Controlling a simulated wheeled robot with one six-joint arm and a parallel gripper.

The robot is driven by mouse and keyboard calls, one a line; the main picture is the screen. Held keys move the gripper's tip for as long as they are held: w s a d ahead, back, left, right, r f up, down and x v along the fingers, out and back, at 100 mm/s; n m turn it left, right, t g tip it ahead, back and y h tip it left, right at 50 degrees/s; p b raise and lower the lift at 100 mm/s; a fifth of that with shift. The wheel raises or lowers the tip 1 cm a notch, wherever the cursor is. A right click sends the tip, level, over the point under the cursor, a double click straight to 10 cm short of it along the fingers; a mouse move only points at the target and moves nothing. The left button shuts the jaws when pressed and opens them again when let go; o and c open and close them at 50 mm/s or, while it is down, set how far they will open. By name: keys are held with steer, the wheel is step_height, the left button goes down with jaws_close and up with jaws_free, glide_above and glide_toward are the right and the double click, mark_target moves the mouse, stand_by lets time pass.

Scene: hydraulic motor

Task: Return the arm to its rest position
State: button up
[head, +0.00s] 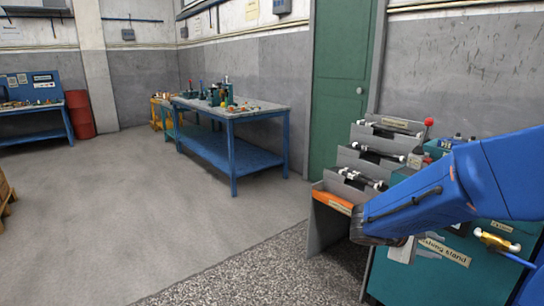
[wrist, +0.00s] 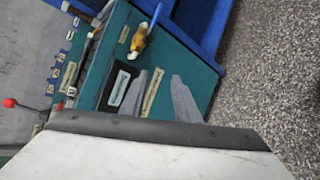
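My blue arm (head: 455,190) reaches in from the right edge in the head view, folded in front of a teal stand (head: 450,262) with a label ending in "shing stand". The arm hides part of that stand. Nothing held is visible.
A grey stepped rack (head: 375,150) with dark cylindrical parts stands close beside the arm. A red-knobbed lever (head: 429,122) rises behind it. A blue workbench (head: 233,125) with tools stands farther back, and a red barrel (head: 80,114) at left. The grey floor (head: 150,210) between is clear.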

steer(key=s+a+m+t+y, duration=0.1)
steer(key=s+a+m+y, duration=0.2)
steer(key=s+a+y, duration=0.3)
steer(key=s+a+r+m+t+y, duration=0.1)
steer(key=s+a+m+y, duration=0.3)
steer(key=s+a, duration=0.6)
steer(key=s+y, duration=0.2)
steer(key=s, duration=0.3)
steer(key=shift+s+a+m+t+y, duration=0.15)
steer(key=shift+a+m+t+y, duration=0.1)
steer(key=shift+m+t+y, duration=0.05)
